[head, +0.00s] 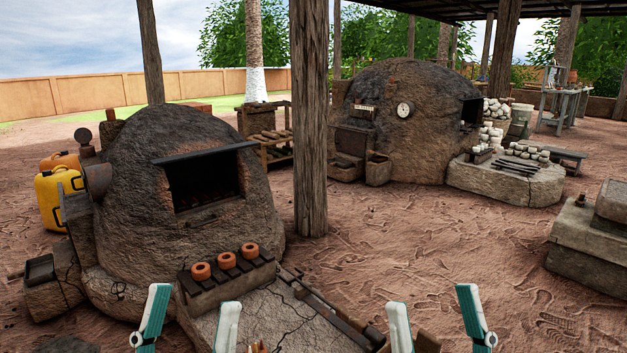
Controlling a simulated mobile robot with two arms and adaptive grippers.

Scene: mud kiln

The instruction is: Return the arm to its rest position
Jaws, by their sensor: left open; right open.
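My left gripper (188,322) is at the bottom of the head view, left of the middle. Its two white and teal fingers are spread wide, with nothing between them. My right gripper (436,322) is at the bottom, right of the middle, also spread wide and empty. The arms behind the fingers are cut off by the lower edge of the picture.
Several small orange clay pots (227,260) sit on a dark slatted rack at the near kiln's mouth. A wooden post (309,120) stands in the middle. A larger kiln (400,120) is behind. A stone block (590,240) is at right. Open dirt ground (420,250) lies between.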

